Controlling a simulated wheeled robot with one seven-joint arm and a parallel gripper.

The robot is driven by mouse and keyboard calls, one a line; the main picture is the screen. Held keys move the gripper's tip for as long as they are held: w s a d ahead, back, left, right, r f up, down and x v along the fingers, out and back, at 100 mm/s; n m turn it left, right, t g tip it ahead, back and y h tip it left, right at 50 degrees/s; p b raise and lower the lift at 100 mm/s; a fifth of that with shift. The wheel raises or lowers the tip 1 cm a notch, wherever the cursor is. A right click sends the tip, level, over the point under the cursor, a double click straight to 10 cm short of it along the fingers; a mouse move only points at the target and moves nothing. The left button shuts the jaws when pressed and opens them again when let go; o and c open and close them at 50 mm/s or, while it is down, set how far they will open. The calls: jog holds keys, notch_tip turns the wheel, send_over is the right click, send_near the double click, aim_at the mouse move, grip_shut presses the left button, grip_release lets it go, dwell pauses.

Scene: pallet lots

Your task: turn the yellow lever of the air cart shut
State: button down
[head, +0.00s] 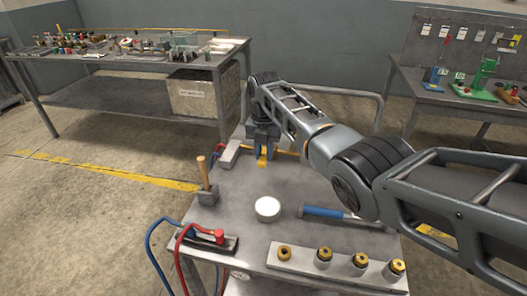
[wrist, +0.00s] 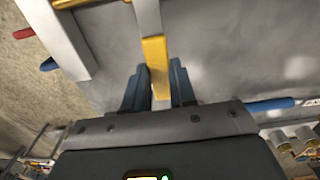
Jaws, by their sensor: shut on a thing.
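The air cart (head: 235,190) stands in front of me with a grey metal top. The yellow lever (wrist: 154,52) runs down from a pale metal bar in the wrist view, and its lower end lies between my fingers. My gripper (wrist: 159,88) is shut on the yellow lever, with one blue finger on each side. In the head view my gripper (head: 263,152) points down at the far edge of the cart, with a bit of yellow showing between its fingers. The lever's pivot is hard to make out there.
On the cart are a wooden-handled hammer (head: 204,180), a white round disc (head: 267,208), a blue-handled tool (head: 325,211), a grey block (head: 310,263) with several brass fittings, and red and blue hoses (head: 180,240). A cluttered workbench (head: 150,62) stands behind at left, another bench (head: 440,90) at right.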

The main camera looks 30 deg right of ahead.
aim_at(264, 155)
jog(key=c, duration=0.9)
grip_release()
jog(key=shift+r, duration=3.95)
